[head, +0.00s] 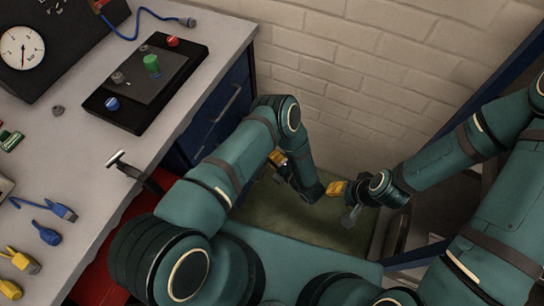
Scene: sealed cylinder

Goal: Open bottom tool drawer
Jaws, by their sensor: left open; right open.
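The blue tool cabinet (222,110) stands under the workbench, its front facing right. A metal handle bar shows on an upper drawer, and that drawer looks shut. The lower part of the cabinet is hidden behind my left arm, so I cannot make out the bottom drawer or its handle. My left gripper (278,160) has a yellow part and is partly hidden behind my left forearm, to the right of the cabinet front; it is open. My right gripper (342,199), with a yellow part and a grey finger, is open and apart from the cabinet, further right.
The grey workbench (88,150) holds a black control box (145,82), a gauge (22,47) and several coloured connectors. A T-shaped metal handle (117,160) stands at its near edge. A white brick wall (340,60) closes the back. Green floor (305,220) lies between my arms.

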